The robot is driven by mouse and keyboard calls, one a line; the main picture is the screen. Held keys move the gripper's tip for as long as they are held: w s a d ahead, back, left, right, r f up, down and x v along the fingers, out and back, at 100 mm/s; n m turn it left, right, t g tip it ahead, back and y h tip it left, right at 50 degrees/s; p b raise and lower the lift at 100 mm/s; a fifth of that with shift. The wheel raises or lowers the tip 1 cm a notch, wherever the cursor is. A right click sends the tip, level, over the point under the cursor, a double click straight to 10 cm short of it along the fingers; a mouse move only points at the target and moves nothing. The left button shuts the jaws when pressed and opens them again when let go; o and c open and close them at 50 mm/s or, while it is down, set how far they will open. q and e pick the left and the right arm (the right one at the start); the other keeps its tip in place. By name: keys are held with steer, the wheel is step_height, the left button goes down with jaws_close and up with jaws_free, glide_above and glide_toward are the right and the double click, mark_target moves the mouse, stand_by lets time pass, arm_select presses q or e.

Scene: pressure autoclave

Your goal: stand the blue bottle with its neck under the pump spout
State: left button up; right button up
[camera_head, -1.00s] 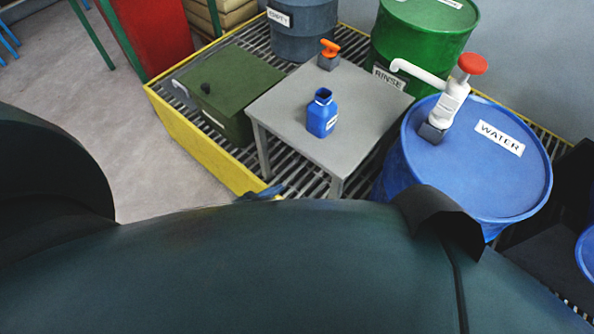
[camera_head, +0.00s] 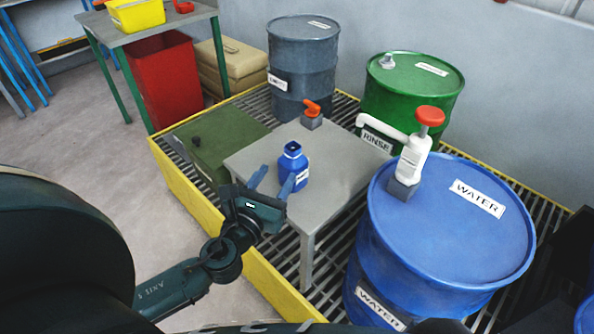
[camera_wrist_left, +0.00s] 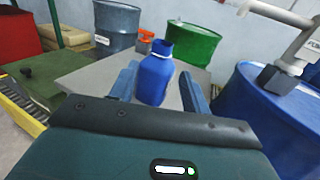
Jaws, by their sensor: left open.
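The blue bottle (camera_head: 294,171) stands upright and open-necked on the small grey table (camera_head: 345,172). The white pump (camera_head: 412,160) with a red knob sits on the blue WATER drum (camera_head: 455,240); its spout (camera_head: 378,128) reaches left over the table's right part, to the right of the bottle. My left gripper (camera_head: 272,183) is open in front of the bottle, its blue fingers pointing at it. In the left wrist view the bottle (camera_wrist_left: 155,75) shows between the two fingers, with gaps on both sides. My right gripper is not in view.
An orange-handled item on a grey block (camera_head: 312,115) stands at the table's back. A green box (camera_head: 215,150) is left of the table. Grey (camera_head: 303,70) and green (camera_head: 410,85) drums stand behind. A yellow-edged grating (camera_head: 185,195) lies underneath.

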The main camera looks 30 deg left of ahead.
mark_target(291, 157)
arm_select(q)
steer(key=w, duration=1)
steer(key=shift+w+a+f, duration=0.15)
steer(key=shift+w+a, duration=0.05)
steer(key=shift+w, duration=0.05)
steer(key=shift+c, duration=0.2)
jaws_close()
